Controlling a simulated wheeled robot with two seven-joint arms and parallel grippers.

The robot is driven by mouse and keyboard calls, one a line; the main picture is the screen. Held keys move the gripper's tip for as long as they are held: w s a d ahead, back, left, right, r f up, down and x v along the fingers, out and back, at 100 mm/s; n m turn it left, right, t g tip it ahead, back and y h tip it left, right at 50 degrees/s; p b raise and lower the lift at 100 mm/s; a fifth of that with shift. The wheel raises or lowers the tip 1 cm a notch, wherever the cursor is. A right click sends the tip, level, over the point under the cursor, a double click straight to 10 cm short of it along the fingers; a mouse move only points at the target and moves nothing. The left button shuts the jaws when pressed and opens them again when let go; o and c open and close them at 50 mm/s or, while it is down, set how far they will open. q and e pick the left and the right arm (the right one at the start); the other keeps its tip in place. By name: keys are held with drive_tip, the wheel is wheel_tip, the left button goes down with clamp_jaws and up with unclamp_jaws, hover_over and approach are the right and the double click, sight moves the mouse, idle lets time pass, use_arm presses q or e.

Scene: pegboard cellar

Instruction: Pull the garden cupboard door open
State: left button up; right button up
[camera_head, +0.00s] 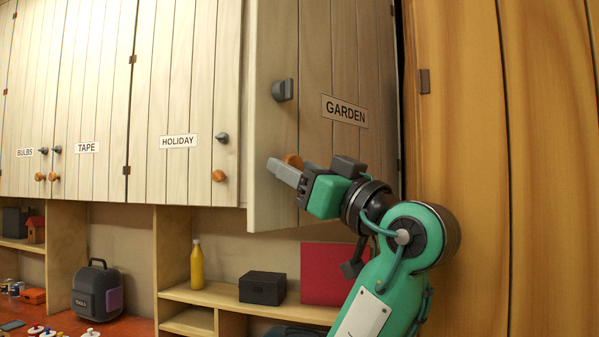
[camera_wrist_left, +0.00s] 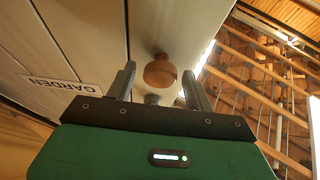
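The garden cupboard door (camera_head: 330,60) is a pale planked door with a GARDEN label (camera_head: 344,111). It stands partly open, its left edge swung out past the neighbouring door. It carries a dark grey latch (camera_head: 283,90) and, below it, a round wooden knob (camera_head: 293,160). My left gripper (camera_head: 279,171) is at the knob and partly hides it. In the left wrist view the gripper (camera_wrist_left: 160,88) is open, with the wooden knob (camera_wrist_left: 160,71) between its fingers and gaps visible on both sides. The GARDEN label also shows there (camera_wrist_left: 58,84). My right gripper is not in view.
A closed HOLIDAY door (camera_head: 185,70) adjoins on the left, with TAPE and BULBS doors beyond. Below are a yellow bottle (camera_head: 197,265), a black box (camera_head: 262,288), a red panel (camera_head: 327,273) and a backpack (camera_head: 97,290). A tall wooden panel (camera_head: 465,180) stands to the right.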

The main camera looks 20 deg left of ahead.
use_arm(q)
drive_tip(key=shift+d+f, duration=0.1)
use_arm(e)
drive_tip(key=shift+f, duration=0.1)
use_arm(q)
drive_tip(key=b+v, duration=0.4)
drive_tip(key=v, duration=0.9)
drive_tip(key=shift+d+b, duration=0.35)
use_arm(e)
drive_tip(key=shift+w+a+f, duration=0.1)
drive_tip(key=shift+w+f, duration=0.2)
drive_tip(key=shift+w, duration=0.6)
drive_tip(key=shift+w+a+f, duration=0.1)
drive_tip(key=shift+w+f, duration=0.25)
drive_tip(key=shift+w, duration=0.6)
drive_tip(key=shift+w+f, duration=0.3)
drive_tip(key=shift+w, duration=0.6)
use_arm(q)
drive_tip(key=shift+f, duration=0.1)
